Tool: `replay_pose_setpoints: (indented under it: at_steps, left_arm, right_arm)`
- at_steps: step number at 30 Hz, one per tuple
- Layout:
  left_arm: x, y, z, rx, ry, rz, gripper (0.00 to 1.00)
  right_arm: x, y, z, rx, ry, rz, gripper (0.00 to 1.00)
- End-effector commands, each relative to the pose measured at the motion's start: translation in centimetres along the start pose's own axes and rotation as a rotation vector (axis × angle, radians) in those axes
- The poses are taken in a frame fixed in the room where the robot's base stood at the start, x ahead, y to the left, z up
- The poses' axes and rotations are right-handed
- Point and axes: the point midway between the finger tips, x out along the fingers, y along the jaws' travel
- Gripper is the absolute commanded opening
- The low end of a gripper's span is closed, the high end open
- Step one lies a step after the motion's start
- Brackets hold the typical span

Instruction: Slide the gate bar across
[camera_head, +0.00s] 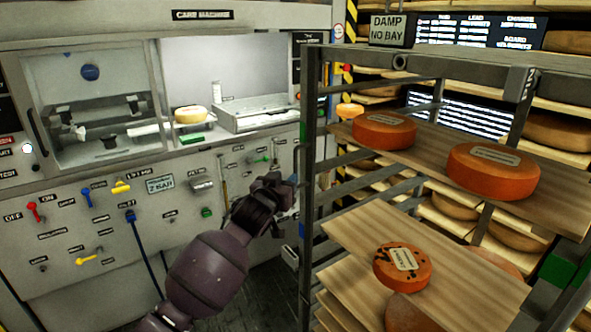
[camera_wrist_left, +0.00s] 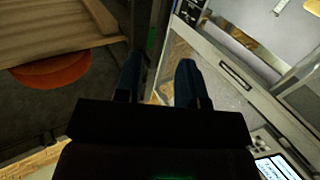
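I cannot single out the gate bar with certainty. The dark metal rack (camera_head: 312,190) stands at the right of the head view, with side rails and wooden boards carrying orange cheese wheels. My left gripper (camera_head: 285,203) is just left of the rack's near left post, in front of the machine's panel. In the left wrist view its two dark blue fingers (camera_wrist_left: 160,82) are apart with nothing visibly held between them. A dark upright, probably the rack's post, shows behind and beside the left finger; contact cannot be told. My right gripper is in neither view.
The care machine (camera_head: 200,60) with its levers and knobs stands at the left. Cheese wheels (camera_head: 384,130) sit on the upper board, and a spotted one (camera_head: 402,267) on the lower board. A "DAMP NO BAY" sign (camera_head: 389,31) tops the rack. Dark floor shows between machine and rack.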

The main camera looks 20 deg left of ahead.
Motion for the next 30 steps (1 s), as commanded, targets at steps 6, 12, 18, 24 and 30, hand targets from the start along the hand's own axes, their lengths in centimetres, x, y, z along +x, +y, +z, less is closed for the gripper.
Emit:
replay_pose_setpoints:
  at_steps: [6,12,18,24,30]
  left_arm:
    - [3.6,0.0,0.1,0.002,-0.001,0.0,0.37]
    - [6.1,0.0,0.1,0.001,-0.001,0.0,0.37]
    - [7.2,0.0,0.1,0.002,0.0,0.0,0.37]
    - [7.5,0.0,0.1,0.002,0.0,0.0,0.37]
    - [7.4,0.0,0.0,0.002,0.0,0.0,0.27]
  right_arm:
    - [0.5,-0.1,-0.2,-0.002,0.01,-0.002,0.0]
    - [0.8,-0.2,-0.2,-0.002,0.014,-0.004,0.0]
    - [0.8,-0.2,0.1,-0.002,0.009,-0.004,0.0]
    - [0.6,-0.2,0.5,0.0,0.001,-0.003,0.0]
    - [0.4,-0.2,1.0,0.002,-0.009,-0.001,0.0]
